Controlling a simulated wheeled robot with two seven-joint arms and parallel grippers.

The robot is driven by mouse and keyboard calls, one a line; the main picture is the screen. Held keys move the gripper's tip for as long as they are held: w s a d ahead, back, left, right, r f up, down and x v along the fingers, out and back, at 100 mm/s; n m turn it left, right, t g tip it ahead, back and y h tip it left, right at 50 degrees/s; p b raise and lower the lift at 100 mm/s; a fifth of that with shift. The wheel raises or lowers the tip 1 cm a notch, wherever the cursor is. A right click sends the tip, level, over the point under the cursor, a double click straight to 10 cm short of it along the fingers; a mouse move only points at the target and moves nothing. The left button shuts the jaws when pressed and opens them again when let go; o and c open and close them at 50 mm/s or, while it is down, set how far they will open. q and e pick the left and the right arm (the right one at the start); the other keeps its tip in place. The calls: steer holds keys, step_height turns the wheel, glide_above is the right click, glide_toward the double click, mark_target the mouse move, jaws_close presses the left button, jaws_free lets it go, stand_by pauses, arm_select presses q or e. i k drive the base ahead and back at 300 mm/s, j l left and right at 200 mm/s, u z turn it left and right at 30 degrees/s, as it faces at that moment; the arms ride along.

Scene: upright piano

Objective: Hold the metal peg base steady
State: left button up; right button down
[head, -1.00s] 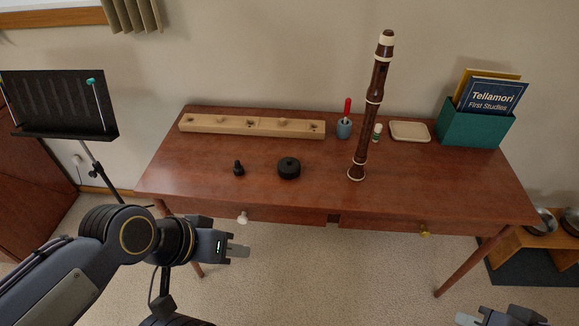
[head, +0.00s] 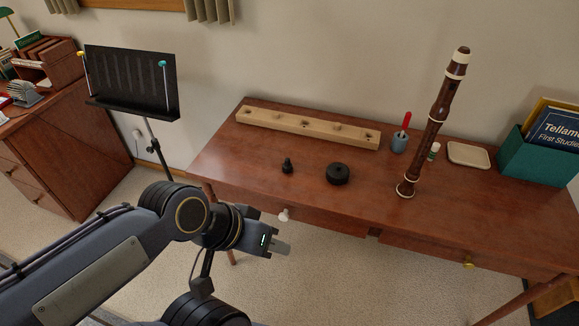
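A round black disc (head: 338,174), which looks like the metal peg base, lies on the front middle of the desk. A small black peg-like piece (head: 287,166) stands to its left, apart from it. A brown recorder with cream rings (head: 431,129) stands upright on the desk to the right of the disc. My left gripper (head: 281,247) is in front of the desk's front edge, below the peg-like piece and apart from everything. Its fingers overlap from this angle, so their opening cannot be told. My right gripper is out of view.
The brown desk (head: 240,170) has a long wooden block (head: 305,124) with holes along its back. A blue cup with a red-handled tool (head: 400,142), a small bottle (head: 434,151), a cream dish (head: 468,155) and a teal book box (head: 535,155) stand right. A music stand (head: 132,80) is left.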

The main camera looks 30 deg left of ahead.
mark_target(337, 172)
steer(key=i+j, duration=0.85)
steer(key=j, duration=0.05)
